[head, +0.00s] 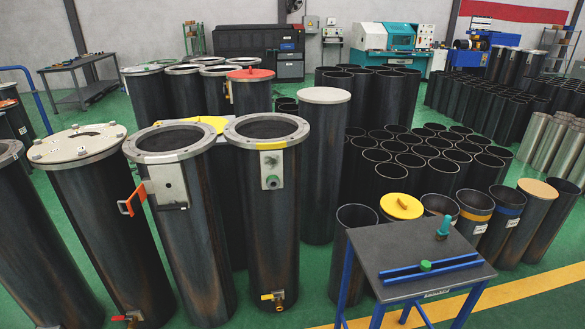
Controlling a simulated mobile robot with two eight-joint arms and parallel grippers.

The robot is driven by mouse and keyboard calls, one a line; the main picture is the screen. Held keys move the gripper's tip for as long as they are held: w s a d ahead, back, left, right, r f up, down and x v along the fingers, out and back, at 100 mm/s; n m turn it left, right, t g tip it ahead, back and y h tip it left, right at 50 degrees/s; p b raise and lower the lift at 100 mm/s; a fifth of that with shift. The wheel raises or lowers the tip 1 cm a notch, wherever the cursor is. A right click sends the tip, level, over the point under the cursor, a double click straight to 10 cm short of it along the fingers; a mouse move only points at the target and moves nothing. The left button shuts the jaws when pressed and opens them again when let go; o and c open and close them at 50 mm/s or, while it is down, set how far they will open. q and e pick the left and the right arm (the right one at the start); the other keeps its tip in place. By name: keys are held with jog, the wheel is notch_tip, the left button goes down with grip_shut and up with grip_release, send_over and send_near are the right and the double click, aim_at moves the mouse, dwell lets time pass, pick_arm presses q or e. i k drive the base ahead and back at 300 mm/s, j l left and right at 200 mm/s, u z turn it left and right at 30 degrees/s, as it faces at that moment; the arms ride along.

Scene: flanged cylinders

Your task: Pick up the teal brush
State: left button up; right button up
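A small teal object (443,228), which looks like the teal brush, is on the dark top of a blue-legged table (385,243) at the lower right, near the table's back right corner. It appears to stand upright with a wider foot. Its bristles cannot be made out at this size. Neither of my grippers is in view.
Blue rods (460,262) and a small green piece (426,265) lie on the table's front half. Tall flanged cylinders (270,205) stand to the left, and open black tubes (388,178) crowd behind. Green floor shows at the lower right (540,310).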

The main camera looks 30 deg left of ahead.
aim_at(442, 233)
jog(key=u, duration=0.7)
jog(key=i+l+u, duration=0.3)
jog(key=u, duration=0.15)
jog(key=i+l+u, duration=0.25)
jog(key=l+u, duration=0.2)
jog(key=l, duration=0.15)
jog(key=i+l, duration=0.1)
jog(key=l, duration=0.2)
jog(key=i+l, duration=0.1)
jog(key=l, duration=0.2)
jog(key=i+l+u, duration=0.1)
jog(key=l, duration=0.2)
